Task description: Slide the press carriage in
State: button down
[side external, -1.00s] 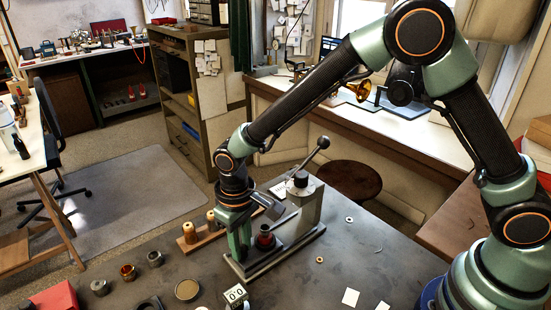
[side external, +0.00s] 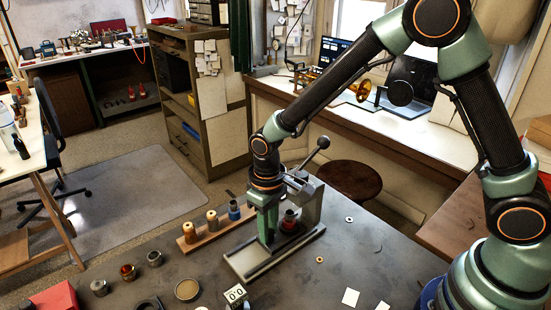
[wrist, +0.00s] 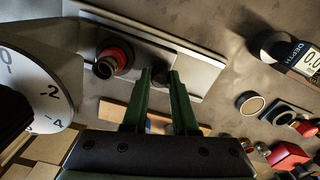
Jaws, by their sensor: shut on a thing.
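The press (side external: 311,204) stands on the bench, with a lever ending in a dark ball. Its pale base plate (side external: 243,262) lies bare at the near left end. The carriage carries a dark cup with a red ring (side external: 290,217), now close beside the press column; the cup also shows in the wrist view (wrist: 113,58). My gripper (side external: 267,236) points down at the carriage's near left end. In the wrist view, my gripper (wrist: 160,76) is shut on a small dark part of the carriage between the green fingertips. The fingers partly hide that part.
A wooden rack (side external: 206,235) with several spools stands just behind the press base. A digital depth gauge (side external: 236,295) and a round disc (side external: 187,290) lie in front. A white dial (wrist: 38,90) is close at left in the wrist view. The bench right of the press is mostly clear.

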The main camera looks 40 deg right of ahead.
jog(key=c, duration=0.7)
grip_release()
notch_tip(320, 180, up, 12)
jog(key=shift+r, duration=0.1)
